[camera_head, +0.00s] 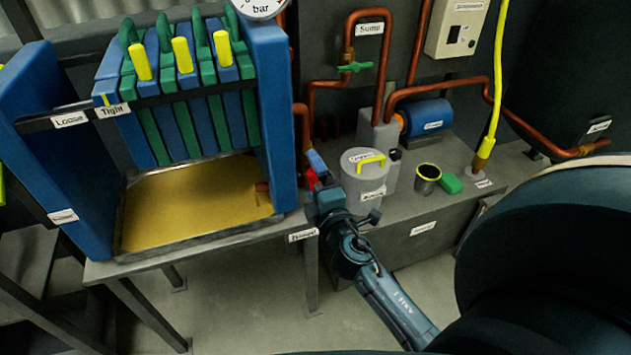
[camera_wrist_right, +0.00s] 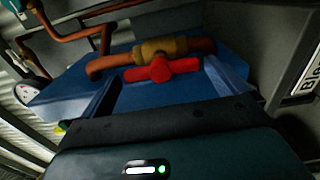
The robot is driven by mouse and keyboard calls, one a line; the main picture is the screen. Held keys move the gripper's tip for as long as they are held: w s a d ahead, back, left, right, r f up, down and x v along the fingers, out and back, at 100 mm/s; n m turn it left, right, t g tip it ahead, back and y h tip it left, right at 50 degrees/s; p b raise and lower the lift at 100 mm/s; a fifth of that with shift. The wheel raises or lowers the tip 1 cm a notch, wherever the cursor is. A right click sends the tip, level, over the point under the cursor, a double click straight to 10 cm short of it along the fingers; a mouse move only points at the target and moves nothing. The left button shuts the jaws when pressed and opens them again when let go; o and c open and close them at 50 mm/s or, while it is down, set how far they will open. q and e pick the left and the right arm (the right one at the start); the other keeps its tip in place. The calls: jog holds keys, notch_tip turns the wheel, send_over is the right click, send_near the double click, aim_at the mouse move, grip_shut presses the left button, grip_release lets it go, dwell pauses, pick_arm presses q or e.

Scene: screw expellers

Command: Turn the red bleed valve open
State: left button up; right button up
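In the head view a small part of the red handle (camera_head: 311,178) shows at the right side of the blue press end; my gripper hides the rest. My right gripper (camera_head: 317,168) is right at the valve. In the wrist view its fingers (camera_wrist_right: 160,88) stand apart, with the red handle ahead of the gap. I cannot tell whether they touch it. My left gripper is not in view.
The blue filter press (camera_head: 271,110) with green and blue plates stands left of the gripper, above a yellow-filled tray (camera_head: 190,208). Copper pipes run behind.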

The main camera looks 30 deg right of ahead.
jog(key=shift+s, duration=0.1)
jog(key=shift+s+a+f, duration=0.1)
jog(key=shift+s, duration=0.15)
pick_arm(q)
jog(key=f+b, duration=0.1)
jog(key=b, duration=0.1)
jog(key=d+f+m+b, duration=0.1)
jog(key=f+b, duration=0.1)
jog(key=b, duration=0.1)
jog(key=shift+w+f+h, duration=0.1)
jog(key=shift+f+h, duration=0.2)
pick_arm(e)
jog(key=v, duration=1.2)
jog(key=shift+s, duration=0.3)
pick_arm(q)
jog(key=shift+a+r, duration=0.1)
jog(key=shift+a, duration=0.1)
